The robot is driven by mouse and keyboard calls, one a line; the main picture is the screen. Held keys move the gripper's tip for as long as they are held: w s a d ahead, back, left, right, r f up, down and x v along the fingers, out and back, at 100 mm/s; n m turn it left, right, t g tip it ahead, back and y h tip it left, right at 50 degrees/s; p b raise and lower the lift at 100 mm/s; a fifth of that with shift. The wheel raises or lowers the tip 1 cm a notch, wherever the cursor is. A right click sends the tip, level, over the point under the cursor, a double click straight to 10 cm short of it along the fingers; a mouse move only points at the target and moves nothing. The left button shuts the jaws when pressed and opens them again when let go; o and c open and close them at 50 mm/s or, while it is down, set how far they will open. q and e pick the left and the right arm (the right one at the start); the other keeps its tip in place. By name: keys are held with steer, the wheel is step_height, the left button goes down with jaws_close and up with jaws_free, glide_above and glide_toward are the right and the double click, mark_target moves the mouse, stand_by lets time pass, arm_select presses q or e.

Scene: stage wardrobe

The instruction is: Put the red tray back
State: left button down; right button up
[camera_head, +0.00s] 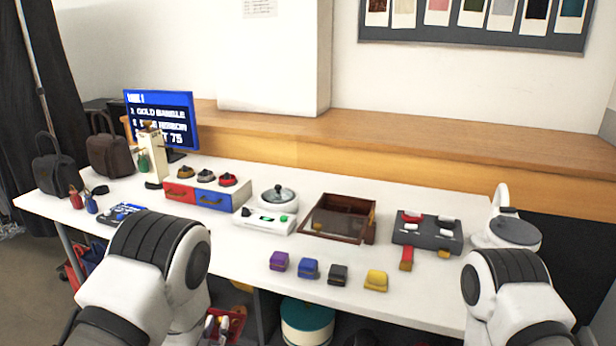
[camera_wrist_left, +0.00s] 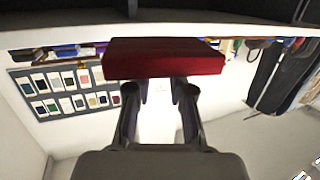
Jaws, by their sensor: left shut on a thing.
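The red tray (camera_wrist_left: 165,58) shows in the left wrist view as a dark red box-like piece across the tips of my left gripper (camera_wrist_left: 157,92). The gripper is shut on it. In the head view my left gripper (camera_head: 216,326) is low in front of the white table, with part of the red tray (camera_head: 238,316) beside it. My left arm hides some of this area. The tray's inside cannot be seen. My right gripper is not in view; only its arm shows at the right.
The white table (camera_head: 220,245) holds a red-and-blue drawer unit (camera_head: 205,198), a wooden box (camera_head: 338,222), a grey panel (camera_head: 427,232) and several small coloured blocks (camera_head: 309,268). A round teal-topped container (camera_head: 306,318) stands below the front edge. Bags (camera_head: 56,165) stand at the left.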

arm_select(q)
steer(key=s+r+p, duration=0.3)
steer(key=r+p, duration=0.6)
steer(key=r, duration=0.3)
steer(key=shift+s+r, duration=0.3)
steer(key=shift+s, duration=0.1)
